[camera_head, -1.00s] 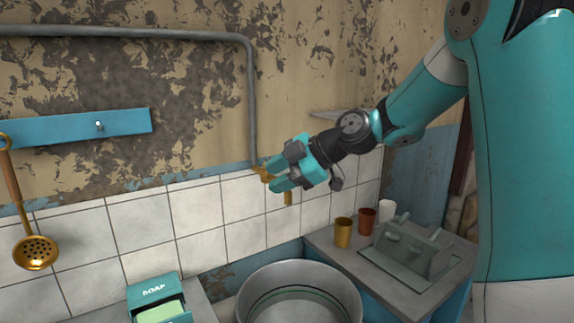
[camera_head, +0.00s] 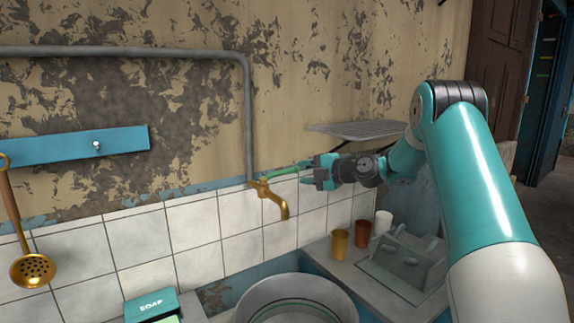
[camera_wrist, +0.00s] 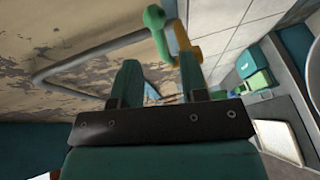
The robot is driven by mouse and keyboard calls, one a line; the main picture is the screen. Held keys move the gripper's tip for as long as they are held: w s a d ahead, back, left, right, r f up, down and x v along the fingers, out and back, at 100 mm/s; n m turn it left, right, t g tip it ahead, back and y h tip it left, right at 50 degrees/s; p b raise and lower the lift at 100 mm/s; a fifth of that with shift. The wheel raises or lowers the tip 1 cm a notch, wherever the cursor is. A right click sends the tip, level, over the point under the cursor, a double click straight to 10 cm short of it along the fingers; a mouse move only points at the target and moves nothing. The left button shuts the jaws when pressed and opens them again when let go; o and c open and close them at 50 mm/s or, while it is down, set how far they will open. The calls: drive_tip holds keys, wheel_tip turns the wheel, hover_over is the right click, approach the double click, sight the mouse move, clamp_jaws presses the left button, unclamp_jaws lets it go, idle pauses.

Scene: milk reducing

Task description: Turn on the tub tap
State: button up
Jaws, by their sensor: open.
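The brass tap (camera_head: 276,202) sits on the tiled wall at the lower end of the grey pipe, its spout pointing down over the tub. Its green handle (camera_head: 284,173) sticks out to the right. In the wrist view the handle (camera_wrist: 155,22) and the brass tap body (camera_wrist: 186,45) show just beyond the fingertips. My gripper (camera_head: 309,172) is open, to the right of the tap, close to the handle's outer end. Both fingers (camera_wrist: 160,66) are apart with no object held between them. Whether a finger touches the handle, I cannot tell.
The round metal tub (camera_head: 340,292) stands below the tap. A wire shelf (camera_head: 355,130) is on the wall above my gripper. Cups (camera_head: 340,243) and a dish rack (camera_head: 402,262) stand on the right counter. A soap box (camera_head: 150,305) is at lower left.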

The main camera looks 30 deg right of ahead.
sight(289, 172)
drive_tip(key=p+x, duration=0.2)
drive_tip(key=x, duration=0.5)
drive_tip(key=shift+s, duration=0.1)
clamp_jaws()
